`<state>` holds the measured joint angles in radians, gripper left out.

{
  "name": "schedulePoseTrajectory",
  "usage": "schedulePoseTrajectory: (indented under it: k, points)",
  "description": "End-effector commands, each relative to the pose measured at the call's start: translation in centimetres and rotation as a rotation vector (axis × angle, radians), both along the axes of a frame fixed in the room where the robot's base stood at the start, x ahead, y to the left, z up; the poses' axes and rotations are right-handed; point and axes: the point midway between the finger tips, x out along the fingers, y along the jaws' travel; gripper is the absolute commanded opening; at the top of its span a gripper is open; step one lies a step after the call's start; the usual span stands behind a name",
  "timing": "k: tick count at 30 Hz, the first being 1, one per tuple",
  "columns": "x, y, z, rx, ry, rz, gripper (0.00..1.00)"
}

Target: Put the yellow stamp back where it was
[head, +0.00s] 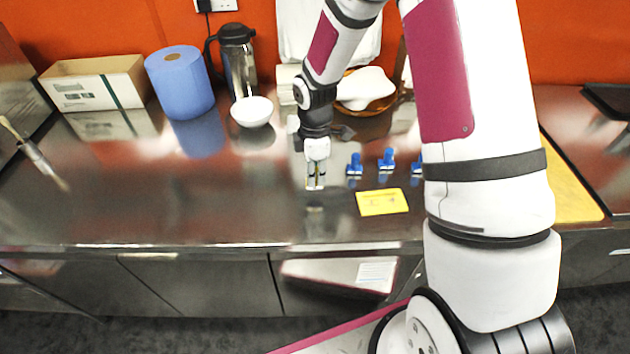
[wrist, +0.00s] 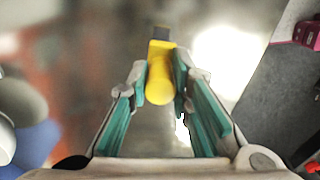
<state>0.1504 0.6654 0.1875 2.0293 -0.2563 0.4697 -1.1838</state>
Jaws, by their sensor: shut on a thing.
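The yellow stamp (wrist: 160,82) has a rounded yellow handle and a dark end. In the wrist view it sits between the teal finger pads of my gripper (wrist: 158,75), which is shut on it. In the head view my gripper (head: 315,180) points down over the steel counter, left of the blue stamps, and the stamp is too small there to make out clearly. Three blue stamps stand in a row: the left one (head: 354,165), the middle one (head: 387,159) and the right one (head: 416,166), partly hidden by my arm.
A yellow card (head: 382,202) lies in front of the blue stamps. A white bowl (head: 252,111), a steel jug (head: 239,65), a blue paper roll (head: 180,82) and a cardboard box (head: 97,82) stand at the back left. The counter's left front (head: 160,205) is clear.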

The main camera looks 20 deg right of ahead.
Motion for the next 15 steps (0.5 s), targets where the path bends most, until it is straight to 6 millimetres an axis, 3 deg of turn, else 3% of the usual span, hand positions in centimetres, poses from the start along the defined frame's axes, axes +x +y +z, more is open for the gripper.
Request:
schedulePoseTrajectory:
  k: [9, 15]
  points:
    - [-0.1, 0.0, -3.2, 0.0, 0.002, 0.0, 0.02]
    - [0.1, 0.0, -3.4, 0.0, -0.001, 0.0, 0.02]
